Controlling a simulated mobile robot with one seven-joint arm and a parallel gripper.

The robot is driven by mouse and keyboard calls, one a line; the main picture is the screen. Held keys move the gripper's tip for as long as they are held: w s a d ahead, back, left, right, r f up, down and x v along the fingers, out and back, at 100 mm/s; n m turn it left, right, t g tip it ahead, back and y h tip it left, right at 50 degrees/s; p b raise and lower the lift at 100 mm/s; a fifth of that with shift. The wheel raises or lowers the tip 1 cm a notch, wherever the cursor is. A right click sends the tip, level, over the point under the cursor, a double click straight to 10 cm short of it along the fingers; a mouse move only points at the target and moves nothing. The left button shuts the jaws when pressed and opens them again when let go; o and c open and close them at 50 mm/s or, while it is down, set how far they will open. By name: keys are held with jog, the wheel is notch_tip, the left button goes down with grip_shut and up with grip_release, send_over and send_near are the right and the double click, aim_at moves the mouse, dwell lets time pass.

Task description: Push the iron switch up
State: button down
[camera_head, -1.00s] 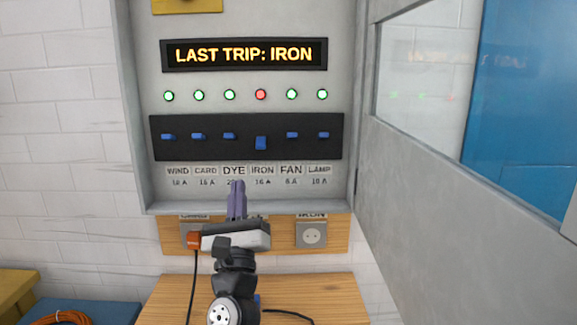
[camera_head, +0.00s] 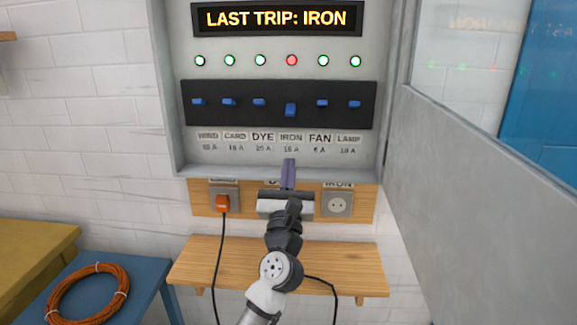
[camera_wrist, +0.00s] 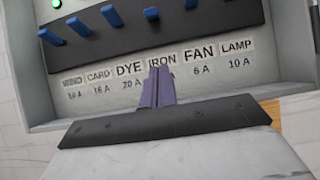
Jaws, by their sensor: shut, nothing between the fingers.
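The iron switch (camera_head: 290,110) is a blue lever on the black switch strip, above the IRON label (camera_head: 291,138). It hangs lower than the other levers, and the light above it (camera_head: 292,60) is red. In the wrist view the iron switch (camera_wrist: 151,13) shows near the top, above the fingers. My gripper (camera_head: 288,163) is shut and empty, with its purple fingers pointing up. In the head view its tips lie just below the IRON label, under the switch. In the wrist view the tips (camera_wrist: 160,70) overlap the lower part of that label. The gripper appears apart from the lever.
Other blue levers (camera_head: 259,101) sit on both sides, with green lights above. The open cabinet door (camera_head: 480,190) stands at the right. Below are sockets, one with an orange plug (camera_head: 222,203), and a wooden shelf (camera_head: 280,265). A coiled orange cable (camera_head: 88,293) lies at the left.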

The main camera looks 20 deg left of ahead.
aim_at(291, 110)
jog(key=p+x, duration=0.1)
jog(key=x, duration=0.5)
jog(key=shift+d+r+p, duration=0.1)
jog(key=shift+r+p, duration=0.1)
jog(key=shift+p, duration=0.15)
jog(key=r+p, duration=0.1)
jog(key=r, duration=0.2)
jog(key=shift+s+r+p, duration=0.15)
jog(key=shift+s+p, duration=0.1)
jog(key=shift+p, duration=0.15)
jog(key=shift+s+r, duration=0.15)
jog(key=shift+r, duration=0.15)
jog(key=shift+r+p, duration=0.1)
jog(key=shift+p, duration=0.4)
jog(key=shift+d+r, duration=0.1)
